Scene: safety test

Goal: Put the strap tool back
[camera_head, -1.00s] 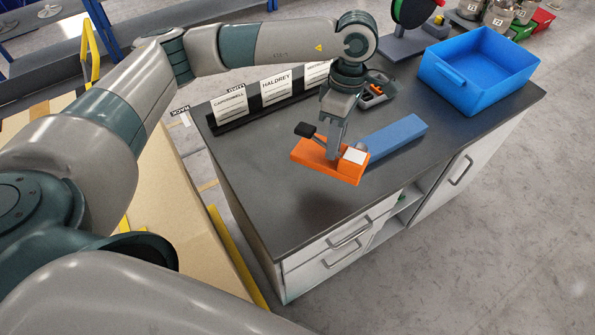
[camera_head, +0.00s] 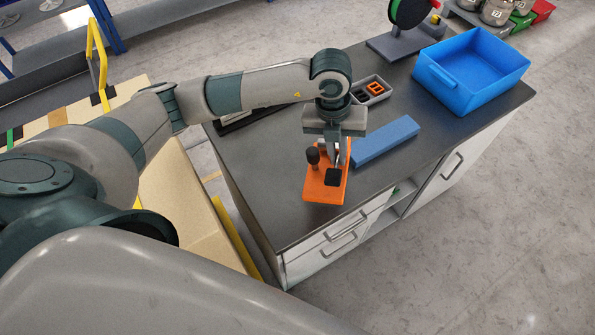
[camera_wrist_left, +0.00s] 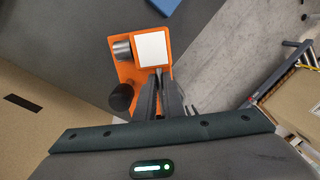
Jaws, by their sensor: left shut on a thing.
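The strap tool, an orange body with a dark knob and a square pad, shows in the head view (camera_head: 322,190) over the front part of the dark counter. My left gripper (camera_head: 337,158) is shut on it from above. Its height over the counter is hard to tell. In the left wrist view the strap tool (camera_wrist_left: 128,70) lies at my left fingertips (camera_wrist_left: 163,78), with its white square, a metal cylinder and the black knob showing. The fingers hide part of its orange body. My right gripper is not in view.
A blue block (camera_head: 387,141) lies on the counter (camera_head: 255,185) just right of the tool. A grey tray (camera_head: 385,91) with orange pieces sits behind it. A blue bin (camera_head: 452,82) stands at the back right, with a reel stand (camera_head: 388,47) beside it.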

